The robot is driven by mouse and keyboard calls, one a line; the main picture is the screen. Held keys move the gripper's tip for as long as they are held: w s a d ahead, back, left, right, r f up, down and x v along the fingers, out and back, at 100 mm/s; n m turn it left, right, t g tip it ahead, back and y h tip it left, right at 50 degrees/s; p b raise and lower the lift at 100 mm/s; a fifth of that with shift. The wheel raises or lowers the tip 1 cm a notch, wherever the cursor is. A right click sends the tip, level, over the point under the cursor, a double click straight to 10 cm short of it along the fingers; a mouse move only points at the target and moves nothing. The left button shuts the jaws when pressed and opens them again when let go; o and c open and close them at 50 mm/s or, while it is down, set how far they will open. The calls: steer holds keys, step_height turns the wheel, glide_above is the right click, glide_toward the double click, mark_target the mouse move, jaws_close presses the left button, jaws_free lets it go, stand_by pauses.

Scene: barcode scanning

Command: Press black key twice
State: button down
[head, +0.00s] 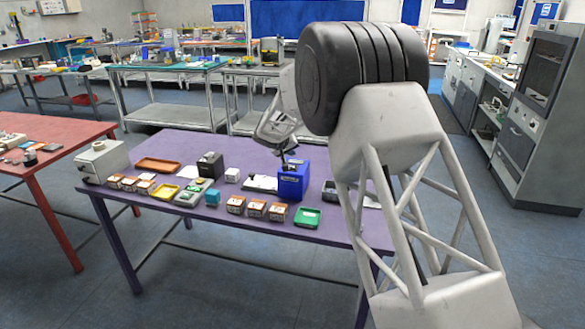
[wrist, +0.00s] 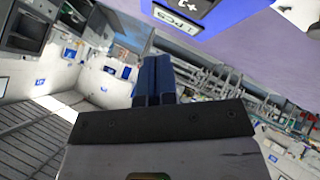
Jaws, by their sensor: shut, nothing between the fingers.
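The blue box-shaped device (head: 292,187) stands on the purple table near its middle right. My gripper (head: 286,157) is just above the back top of the blue device in the head view. In the wrist view my gripper (wrist: 153,66) shows two blue fingers together and empty. I cannot tell whether the fingertips touch the key.
The purple table (head: 262,225) holds small orange-white boxes (head: 255,209), a green tray (head: 307,217), a yellow tray (head: 165,191), a brown tray (head: 158,165) and a black device (head: 210,165). A dark tray (head: 330,190) lies right of the blue device, partly behind my arm.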

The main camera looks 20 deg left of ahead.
mark_target(291, 166)
steer(key=shift+r, duration=1)
stand_by(1.9)
steer(key=shift+r, duration=1.9)
steer(key=shift+f, duration=0.15)
steer(key=shift+f, duration=4.25)
steer(key=shift+f, duration=0.4)
